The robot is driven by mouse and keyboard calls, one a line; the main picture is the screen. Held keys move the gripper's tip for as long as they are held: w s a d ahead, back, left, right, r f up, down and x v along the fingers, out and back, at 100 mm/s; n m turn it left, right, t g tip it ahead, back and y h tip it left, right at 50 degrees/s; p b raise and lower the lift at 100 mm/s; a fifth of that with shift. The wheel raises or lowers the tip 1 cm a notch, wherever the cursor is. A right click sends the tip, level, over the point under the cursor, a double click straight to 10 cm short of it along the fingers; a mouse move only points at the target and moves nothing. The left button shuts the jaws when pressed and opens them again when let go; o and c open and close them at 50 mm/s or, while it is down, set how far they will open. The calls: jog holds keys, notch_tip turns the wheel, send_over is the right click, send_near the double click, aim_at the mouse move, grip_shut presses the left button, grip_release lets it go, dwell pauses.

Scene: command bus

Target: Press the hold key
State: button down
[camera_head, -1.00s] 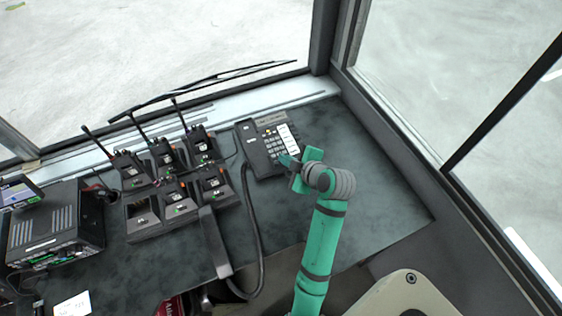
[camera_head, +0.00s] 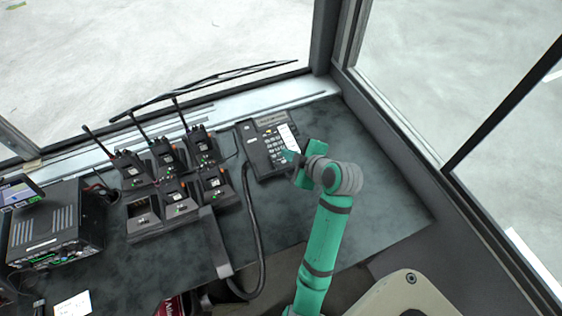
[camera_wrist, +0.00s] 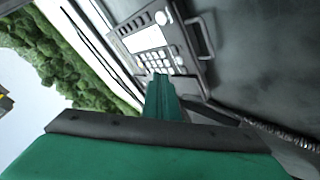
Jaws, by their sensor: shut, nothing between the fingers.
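A dark desk phone (camera_head: 258,158) lies on the counter by the window, with a white label strip and several small keys. Its keypad (camera_wrist: 151,38) shows large in the wrist view. I cannot read which key is the hold key. My green gripper (camera_head: 289,156) is at the lower right part of the phone, fingers shut and empty. In the wrist view the closed fingertips (camera_wrist: 160,77) are at the lower edge of the keys and cover part of them. I cannot tell whether they touch a key.
Several handheld radios in chargers (camera_head: 155,205) stand left of the phone. A dark handset-like piece (camera_head: 214,245) with a black cord (camera_head: 258,230) lies in front. A radio box (camera_head: 55,225) stands far left. The counter right of the phone is clear.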

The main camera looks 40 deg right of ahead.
jog(key=shift+s+r, duration=0.2)
jog(key=shift+r, duration=1.25)
jog(key=shift+w+a, duration=0.1)
